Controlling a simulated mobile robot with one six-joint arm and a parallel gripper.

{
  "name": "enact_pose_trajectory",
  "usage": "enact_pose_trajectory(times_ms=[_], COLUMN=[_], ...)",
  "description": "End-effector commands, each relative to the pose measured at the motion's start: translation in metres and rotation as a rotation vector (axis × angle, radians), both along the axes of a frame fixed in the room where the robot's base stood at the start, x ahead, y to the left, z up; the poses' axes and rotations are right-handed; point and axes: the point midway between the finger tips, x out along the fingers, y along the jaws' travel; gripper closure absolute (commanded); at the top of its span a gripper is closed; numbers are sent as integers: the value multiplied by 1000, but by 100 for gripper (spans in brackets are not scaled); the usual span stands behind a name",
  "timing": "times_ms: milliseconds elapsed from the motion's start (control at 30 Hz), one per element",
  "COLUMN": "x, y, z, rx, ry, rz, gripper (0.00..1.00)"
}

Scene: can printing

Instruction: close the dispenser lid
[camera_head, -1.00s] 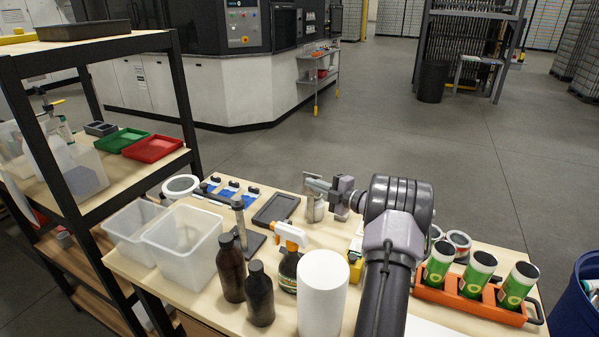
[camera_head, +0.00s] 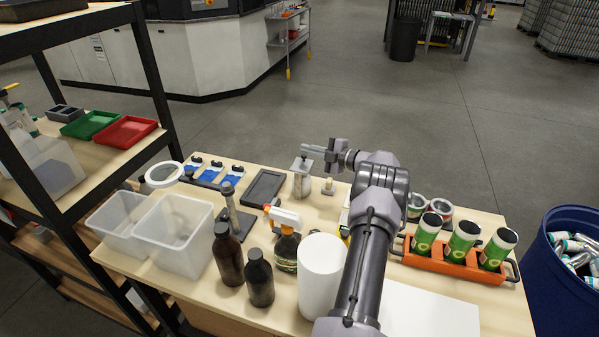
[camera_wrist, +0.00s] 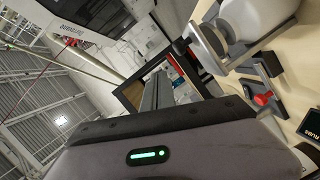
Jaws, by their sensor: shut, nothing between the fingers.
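The dispenser (camera_head: 302,184) is a small metal canister standing near the far edge of the table in the head view. Its top (camera_head: 302,165) shows just under my fingers, and at this size I cannot tell whether the lid is open or shut. My gripper (camera_head: 306,148) is shut and empty, pointing left just above the dispenser top. I cannot make out whether it touches the lid.
A dark tray (camera_head: 265,187) lies left of the dispenser. A spray bottle (camera_head: 286,244), brown bottles (camera_head: 228,256) and a white roll (camera_head: 321,270) stand nearer. An orange carrier (camera_head: 439,261) with green cans is at right. Clear bins (camera_head: 172,238) stand at left. The floor beyond the table is clear.

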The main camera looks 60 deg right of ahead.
Motion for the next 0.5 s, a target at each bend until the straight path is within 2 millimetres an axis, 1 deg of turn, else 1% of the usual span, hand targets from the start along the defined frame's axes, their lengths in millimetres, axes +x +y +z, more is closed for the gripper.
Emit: enact_pose_trajectory(times_ms=[33,300,500], x=[1,5,6], y=[-3,-15,-21], z=[-7,-17,-22], rx=[0,0,0], ry=[0,0,0], rz=[0,0,0], gripper=[100,100,100])
